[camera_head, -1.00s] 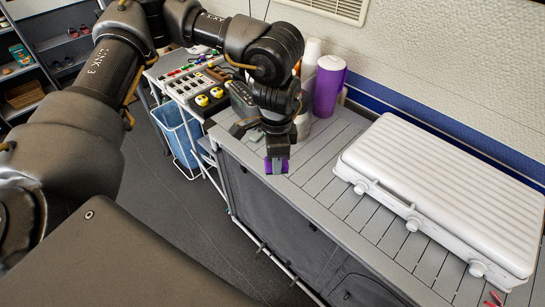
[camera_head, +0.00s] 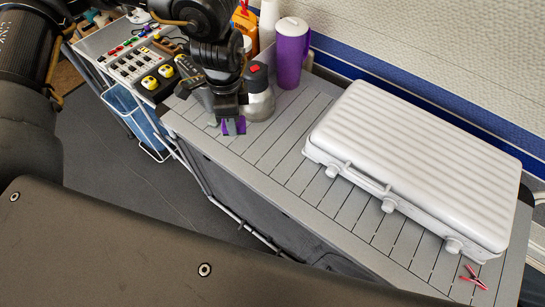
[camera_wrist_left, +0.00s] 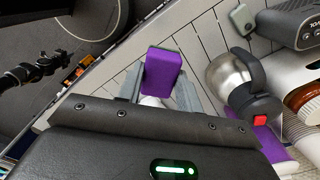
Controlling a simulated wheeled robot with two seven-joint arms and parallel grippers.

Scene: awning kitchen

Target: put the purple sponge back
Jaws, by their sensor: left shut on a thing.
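The purple sponge (camera_head: 240,126) is between the fingers of my left gripper (camera_head: 232,122), low over the left part of the grey slatted counter (camera_head: 280,160). I cannot tell whether it touches the counter. In the left wrist view the sponge (camera_wrist_left: 162,72) shows as a purple block, upright in the picture, with the grey fingers of my left gripper (camera_wrist_left: 160,90) shut on either side. My right gripper is not in view.
A steel carafe (camera_head: 261,105) stands close to the right of my left gripper. Behind it are a purple tumbler (camera_head: 291,55) and an orange bottle (camera_head: 244,28). A white ribbed case (camera_head: 420,155) fills the counter's right. The slats between carafe and case are clear.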

